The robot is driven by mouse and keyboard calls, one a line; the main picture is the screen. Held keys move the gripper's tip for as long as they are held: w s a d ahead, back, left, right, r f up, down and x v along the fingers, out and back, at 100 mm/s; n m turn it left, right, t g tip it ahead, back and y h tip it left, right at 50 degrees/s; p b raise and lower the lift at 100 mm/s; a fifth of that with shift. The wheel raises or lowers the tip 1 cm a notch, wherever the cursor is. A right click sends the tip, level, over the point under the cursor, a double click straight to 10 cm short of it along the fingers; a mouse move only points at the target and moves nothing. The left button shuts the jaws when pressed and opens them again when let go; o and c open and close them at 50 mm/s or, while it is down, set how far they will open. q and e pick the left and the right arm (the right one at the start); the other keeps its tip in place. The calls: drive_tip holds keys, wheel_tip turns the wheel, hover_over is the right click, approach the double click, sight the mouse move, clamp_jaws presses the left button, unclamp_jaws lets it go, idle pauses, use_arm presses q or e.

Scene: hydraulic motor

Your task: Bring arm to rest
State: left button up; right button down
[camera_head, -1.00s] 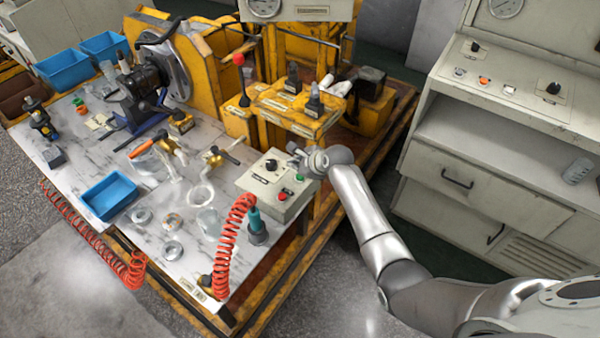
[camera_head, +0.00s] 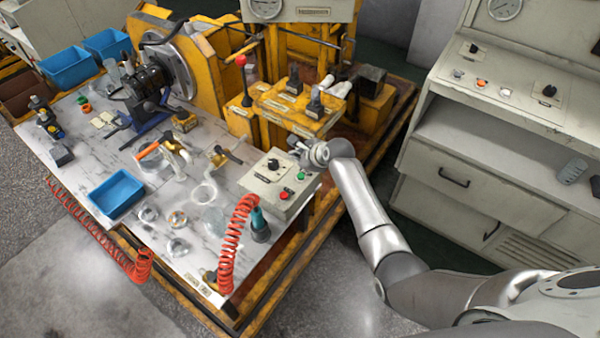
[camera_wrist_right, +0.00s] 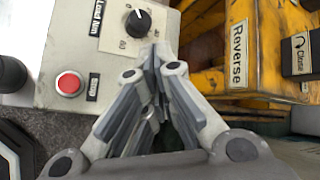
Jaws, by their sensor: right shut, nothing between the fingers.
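My right arm comes in from the lower right in the head view. Its gripper (camera_head: 298,148) is by the far right corner of the grey control box (camera_head: 268,190). In the right wrist view my right gripper (camera_wrist_right: 155,62) is shut and empty, its fingertips in front of the box face, close to the black knob (camera_wrist_right: 138,22). I cannot tell whether they touch the box. A red button (camera_wrist_right: 69,84) is to the left of the fingers there. The box also has a green button (camera_head: 300,176). My left gripper does not show.
The yellow machine (camera_head: 285,108) with a "Reverse" label (camera_wrist_right: 238,55) stands right beside the gripper. A red coiled hose (camera_head: 232,245) hangs at the front of the marble worktop (camera_head: 185,275). A grey cabinet (camera_head: 490,150) stands to the right, with open floor between.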

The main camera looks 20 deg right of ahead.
drive_tip(key=s+f+n+g+h, duration=0.25)
drive_tip(key=s+n, duration=1.15)
drive_tip(key=s, duration=0.8)
drive_tip(key=s+d+r+n+g, duration=0.1)
drive_tip(key=s+r+n, duration=0.2)
drive_tip(key=s+n, duration=0.5)
drive_tip(key=s+d+r+n+g, duration=0.1)
drive_tip(key=s+r+n+g, duration=0.15)
drive_tip(key=s, duration=0.95)
wheel_tip(320, 180, down, 28)
drive_tip(key=s+f+b, duration=0.1)
drive_tip(key=s+b, duration=0.1)
drive_tip(key=s+d+f+g+b, duration=0.1)
drive_tip(key=s+d+f, duration=0.1)
drive_tip(key=s+f, duration=1.4)
drive_tip(key=shift+d+f+n+g+h+b, duration=0.3)
drive_tip(key=shift+n+h, duration=0.05)
drive_tip(key=shift+n, duration=0.1)
